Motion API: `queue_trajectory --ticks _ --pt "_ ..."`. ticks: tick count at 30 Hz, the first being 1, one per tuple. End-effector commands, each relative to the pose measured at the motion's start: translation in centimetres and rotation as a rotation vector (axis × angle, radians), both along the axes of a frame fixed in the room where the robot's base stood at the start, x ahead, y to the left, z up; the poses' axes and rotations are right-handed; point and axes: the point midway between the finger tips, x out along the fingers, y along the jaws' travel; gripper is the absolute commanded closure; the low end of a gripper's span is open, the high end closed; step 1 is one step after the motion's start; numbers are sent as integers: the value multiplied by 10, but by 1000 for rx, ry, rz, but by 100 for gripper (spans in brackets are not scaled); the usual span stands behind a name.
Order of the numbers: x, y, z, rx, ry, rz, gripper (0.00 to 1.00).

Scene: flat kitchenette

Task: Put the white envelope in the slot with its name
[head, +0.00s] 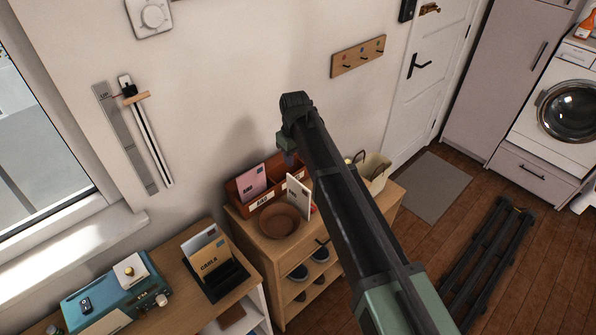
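A white envelope (298,199) with dark print stands upright and slightly tilted at the front of the reddish-brown letter rack (237,196). Whether it is in a slot or in front of the rack I cannot tell. A pink envelope (252,181) stands in the rack's left part. White name labels show on the rack's front, too small to read surely. My arm hides part of the rack's right side.
A brown round bowl (279,222) sits before the rack on the wooden shoe cabinet (259,257). A black holder (224,281) with envelopes, the front one reading CARLA (209,262), stands left near a blue machine (112,293). A cream basket (374,172) stands right of the rack.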

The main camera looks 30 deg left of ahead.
Motion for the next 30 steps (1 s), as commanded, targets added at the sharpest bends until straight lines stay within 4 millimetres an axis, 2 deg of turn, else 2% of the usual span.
queue_trajectory --ticks 1,5,8,15,20,22,27,30 --pt "15 6 -9 -1 0 48 61" --pt "9 0 -11 -1 -1 99 61" --pt "9 -1 -22 -1 -1 96 61" --pt "9 -2 -69 -1 -1 93 61" --pt "9 -2 -68 -1 -1 93 61" --pt "9 -2 -74 -1 -1 92 61" --pt "8 -3 -110 -1 -1 92 61" --pt "8 -3 -123 -1 -1 92 61"
